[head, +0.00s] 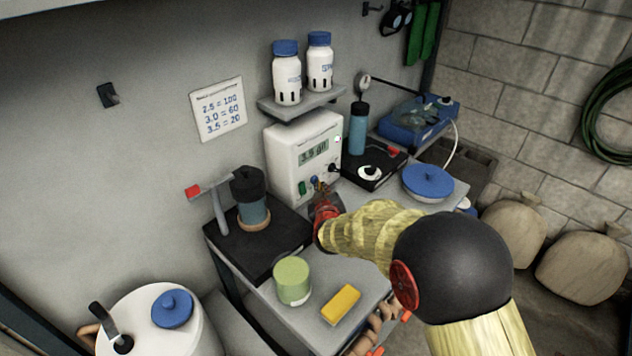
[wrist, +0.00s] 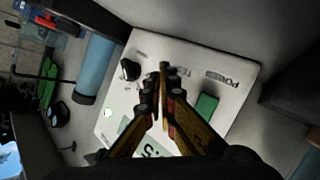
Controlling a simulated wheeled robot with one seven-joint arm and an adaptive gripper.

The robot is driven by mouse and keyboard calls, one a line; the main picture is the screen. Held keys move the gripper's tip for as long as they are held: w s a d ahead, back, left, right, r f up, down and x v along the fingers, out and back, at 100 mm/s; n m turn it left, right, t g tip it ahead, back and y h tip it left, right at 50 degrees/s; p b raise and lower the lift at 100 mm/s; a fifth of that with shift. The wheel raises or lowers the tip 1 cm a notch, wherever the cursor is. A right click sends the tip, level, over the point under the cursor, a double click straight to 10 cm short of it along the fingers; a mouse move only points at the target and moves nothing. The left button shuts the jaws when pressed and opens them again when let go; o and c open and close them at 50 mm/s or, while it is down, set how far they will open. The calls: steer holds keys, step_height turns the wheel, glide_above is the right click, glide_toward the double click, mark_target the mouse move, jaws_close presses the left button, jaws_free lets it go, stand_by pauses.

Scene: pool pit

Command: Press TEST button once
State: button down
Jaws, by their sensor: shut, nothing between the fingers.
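The white control unit (head: 290,160) stands on the bench against the wall, with a lit display (head: 314,151) on its front. The wrist view shows its white panel (wrist: 180,55) with a black knob (wrist: 130,69), a green switch (wrist: 207,104) beside the POWER label, and a glowing light (wrist: 108,112). A partly covered label beginning "TE" sits between the knob and POWER. My gripper (head: 318,184) is shut and empty, its fingertips (wrist: 164,72) in front of the panel near that label. The TEST button is hidden behind or beside the fingertips; contact cannot be told.
A black tray with a blue cylinder (head: 254,213) lies left of the unit. A blue bottle (head: 358,128) and blue-lidded dish (head: 428,180) stand right. Two white bottles sit on the shelf (head: 300,103) above.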

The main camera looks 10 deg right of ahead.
steer(key=shift+s+d, duration=0.35)
steer(key=shift+s, duration=0.15)
steer(key=shift+s+d+b, duration=0.2)
steer(key=shift+s+d, duration=0.55)
steer(key=shift+s, duration=0.3)
steer(key=shift+s+d+b, duration=0.2)
steer(key=shift+s+d, duration=0.55)
steer(key=shift+s, duration=0.25)
steer(key=shift+r, duration=0.1)
steer(key=s+a+r+m+g+y+p, duration=0.1)
steer(key=s+a+r+g+y, duration=0.15)
steer(key=s+r, duration=0.75)
steer(key=s+r+m+g, duration=0.1)
steer(key=s+r+g, duration=0.1)
steer(key=s, duration=1.2)
steer(key=s+d+r+m+g+p, duration=0.1)
steer(key=s+g, duration=0.3)
steer(key=s, duration=1)
steer(key=shift+s+d+r+m+h, duration=0.3)
steer(key=shift+s+r+m+h, duration=0.05)
steer(key=shift+m, duration=0.15)
